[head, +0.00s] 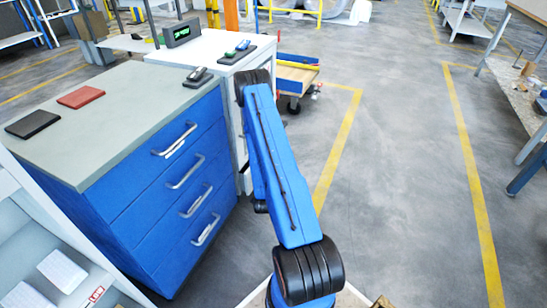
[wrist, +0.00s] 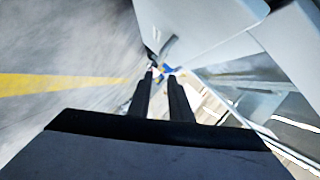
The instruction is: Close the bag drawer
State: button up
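The blue cabinet (head: 160,195) stands at the left in the head view, with several drawers that have silver handles. Their fronts look flush; I cannot tell which one is the bag drawer. My arm reaches toward a white cabinet (head: 212,48) behind it, and the arm hides part of that cabinet's front. In the wrist view, my gripper (wrist: 161,76) has two dark fingers with a gap between them and nothing visible held. A pale panel (wrist: 205,22) lies beyond the fingertips, with a dark handle-like part (wrist: 168,47) near them. Contact is unclear.
A red pad (head: 81,97), a black pad (head: 32,124) and a small device (head: 198,76) lie on the blue cabinet. A display (head: 182,33) stands on the white cabinet. A cart (head: 296,76) stands behind. The floor (head: 400,170) to the right is clear.

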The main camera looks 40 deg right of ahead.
jog(key=x, duration=1.6)
jog(key=shift+w+d+f, duration=0.1)
jog(key=shift+w+d, duration=0.15)
jog(key=shift+d, duration=0.1)
grip_shut()
